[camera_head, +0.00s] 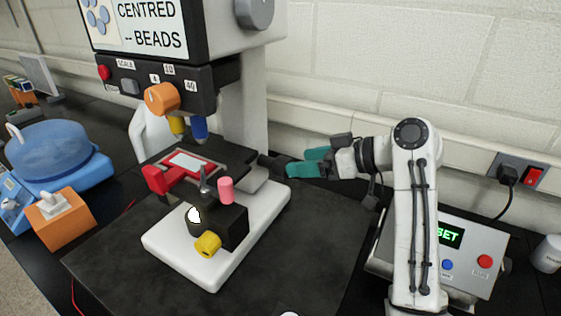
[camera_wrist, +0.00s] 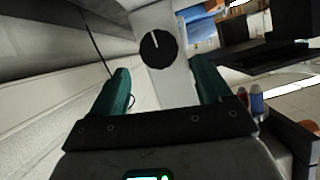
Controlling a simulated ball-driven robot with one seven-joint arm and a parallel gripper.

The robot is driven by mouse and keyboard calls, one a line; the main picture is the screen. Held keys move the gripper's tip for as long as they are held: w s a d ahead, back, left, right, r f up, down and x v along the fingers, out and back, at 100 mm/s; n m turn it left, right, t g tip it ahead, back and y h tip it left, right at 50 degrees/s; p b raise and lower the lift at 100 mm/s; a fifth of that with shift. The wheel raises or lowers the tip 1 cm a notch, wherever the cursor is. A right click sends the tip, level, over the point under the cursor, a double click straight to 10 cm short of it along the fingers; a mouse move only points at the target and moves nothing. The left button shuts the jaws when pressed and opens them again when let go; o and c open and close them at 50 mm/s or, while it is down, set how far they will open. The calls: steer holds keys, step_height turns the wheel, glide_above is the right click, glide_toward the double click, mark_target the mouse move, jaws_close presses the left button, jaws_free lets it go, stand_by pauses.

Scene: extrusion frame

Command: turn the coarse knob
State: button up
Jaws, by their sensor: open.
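A dark round knob with a white pointer line, which looks like the coarse knob (camera_wrist: 157,49), sits on the white microscope column in the wrist view. It faces my gripper (camera_wrist: 163,74), ahead of and between the two teal fingertips. The white line points nearly straight up in the picture. In the head view the knob (camera_head: 271,161) shows side-on as a dark stub low on the column's right side. My gripper (camera_head: 296,161) is open and empty just right of it. A gap seems to remain, but contact cannot be ruled out.
The microscope base (camera_head: 215,278) carries a black block with a yellow knob (camera_head: 208,245) and a pink knob (camera_head: 225,189). A control box (camera_head: 455,262) stands at right; the wall runs close behind.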

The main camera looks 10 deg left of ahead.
mark_target(279, 164)
steer(key=p+x, duration=0.1)
steer(key=x, duration=0.6)
steer(key=shift+a, duration=0.2)
steer(key=c, duration=1)
steer(key=shift+o, duration=0.2)
steer(key=shift+w+m+g+y, duration=0.1)
steer(key=shift+m+g+y, duration=0.2)
steer(key=shift+m+g, duration=0.4)
steer(key=o, duration=1)
steer(key=shift+c, duration=0.2)
steer(key=b+v, duration=0.1)
steer(key=v, duration=0.9)
steer(key=shift+d+b, duration=0.3)
steer(key=shift+d, duration=0.05)
